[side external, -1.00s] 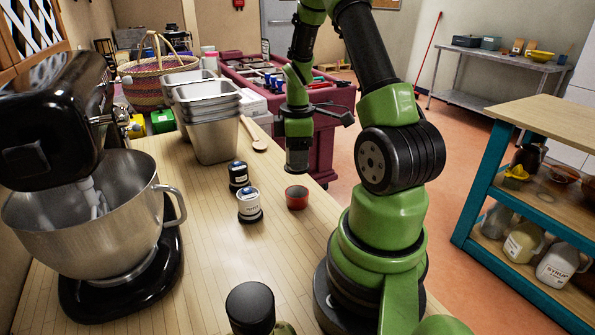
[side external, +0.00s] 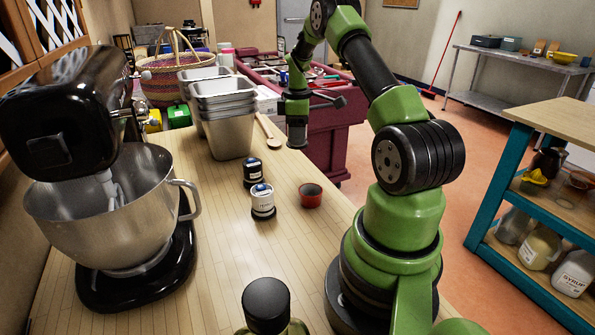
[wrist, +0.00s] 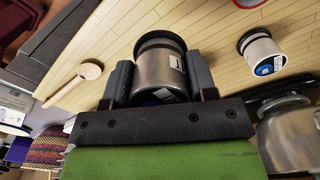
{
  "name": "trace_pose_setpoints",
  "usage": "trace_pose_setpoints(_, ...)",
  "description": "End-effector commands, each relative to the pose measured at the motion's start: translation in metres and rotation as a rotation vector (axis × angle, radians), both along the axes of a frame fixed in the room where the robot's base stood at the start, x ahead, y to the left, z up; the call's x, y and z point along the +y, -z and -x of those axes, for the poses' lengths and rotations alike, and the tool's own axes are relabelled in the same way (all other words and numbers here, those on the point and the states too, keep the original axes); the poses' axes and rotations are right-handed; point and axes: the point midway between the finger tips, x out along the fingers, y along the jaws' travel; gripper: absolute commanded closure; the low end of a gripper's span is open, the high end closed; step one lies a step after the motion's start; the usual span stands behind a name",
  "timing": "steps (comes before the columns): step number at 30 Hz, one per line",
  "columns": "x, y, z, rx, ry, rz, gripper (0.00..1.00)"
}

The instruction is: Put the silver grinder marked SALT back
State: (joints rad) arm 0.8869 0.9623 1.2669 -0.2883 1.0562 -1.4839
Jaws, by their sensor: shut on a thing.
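My gripper (wrist: 160,85) is shut on a silver grinder (wrist: 155,66) with a dark ring at its far end and a small white label whose word I cannot read. In the side view, the grinder (side external: 297,130) shows as a small grey cylinder under the wrist, apart from the counter. The fingers are hard to make out there. A white grinder (side external: 263,203) with a blue top and dark base stands on the counter, and it also shows in the wrist view (wrist: 261,52). A black grinder (side external: 252,172) with a pale label stands just behind it.
A red bowl (side external: 311,196) stands right of the white grinder. A wooden spoon (side external: 268,132) lies beside stacked metal pans (side external: 228,125). A stand mixer (side external: 110,215) fills the left. A dark-capped bottle (side external: 267,305) stands in front. Bare wood (side external: 225,245) lies between mixer and arm.

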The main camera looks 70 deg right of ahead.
Motion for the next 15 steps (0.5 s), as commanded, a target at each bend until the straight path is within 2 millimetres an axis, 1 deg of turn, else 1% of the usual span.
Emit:
trace_pose_setpoints(1,0.000,0.012,0.001,0.003,0.001,-0.004,0.86)
trace_pose_setpoints(4,0.000,0.031,0.000,0.002,0.001,-0.004,0.86)
trace_pose_setpoints(6,0.000,0.042,0.000,0.002,0.001,-0.002,0.86)
trace_pose_setpoints(11,0.000,0.058,0.000,0.001,0.002,-0.002,0.86)
trace_pose_setpoints(15,0.000,0.079,0.000,0.002,0.001,-0.002,0.86)
